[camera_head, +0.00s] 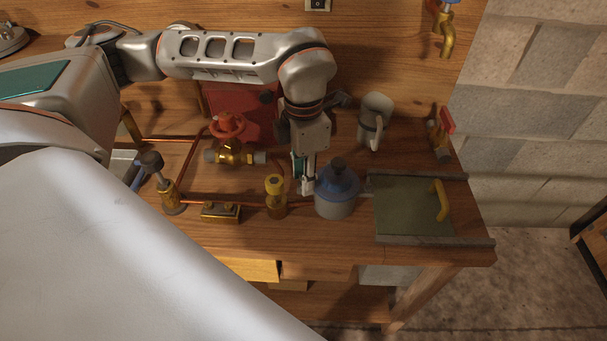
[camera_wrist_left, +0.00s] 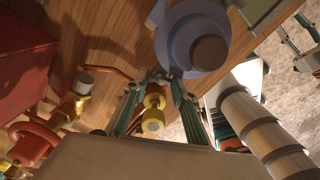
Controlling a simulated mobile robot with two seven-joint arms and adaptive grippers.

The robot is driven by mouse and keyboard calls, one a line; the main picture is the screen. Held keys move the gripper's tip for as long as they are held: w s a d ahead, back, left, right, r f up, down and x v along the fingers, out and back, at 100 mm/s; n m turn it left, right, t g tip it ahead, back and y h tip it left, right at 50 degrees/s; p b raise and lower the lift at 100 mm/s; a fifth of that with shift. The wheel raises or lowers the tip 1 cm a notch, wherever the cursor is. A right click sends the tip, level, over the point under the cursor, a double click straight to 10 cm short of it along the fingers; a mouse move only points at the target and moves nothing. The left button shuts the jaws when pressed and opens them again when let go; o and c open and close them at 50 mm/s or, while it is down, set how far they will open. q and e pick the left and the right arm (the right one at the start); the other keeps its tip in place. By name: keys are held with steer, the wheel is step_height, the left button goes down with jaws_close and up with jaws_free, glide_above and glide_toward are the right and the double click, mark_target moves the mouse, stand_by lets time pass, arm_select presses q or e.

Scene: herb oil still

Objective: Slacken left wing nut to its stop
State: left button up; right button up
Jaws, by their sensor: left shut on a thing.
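The still pot (camera_head: 336,203) has a blue domed lid (camera_head: 337,178) with a dark knob. It shows from above in the left wrist view (camera_wrist_left: 190,40). My left gripper (camera_head: 307,189) points down at the left side of the lid. In the left wrist view its teal fingers (camera_wrist_left: 165,76) come together at the lid's edge. They are shut on a small part there, which I take for the left wing nut; the fingers mostly hide it. My right gripper (camera_wrist_left: 289,20) hangs away from the bench at the right of the left wrist view, fingers apart.
A brass fitting with a yellow cap (camera_head: 275,188) stands close left of my left gripper. A red-handled valve (camera_head: 229,138) and copper pipes lie further left. A grey mug (camera_head: 375,121) stands behind. A green panel with a yellow handle (camera_head: 411,207) is right of the pot.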

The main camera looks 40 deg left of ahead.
arm_select(q)
steer(key=shift+n, duration=2.6)
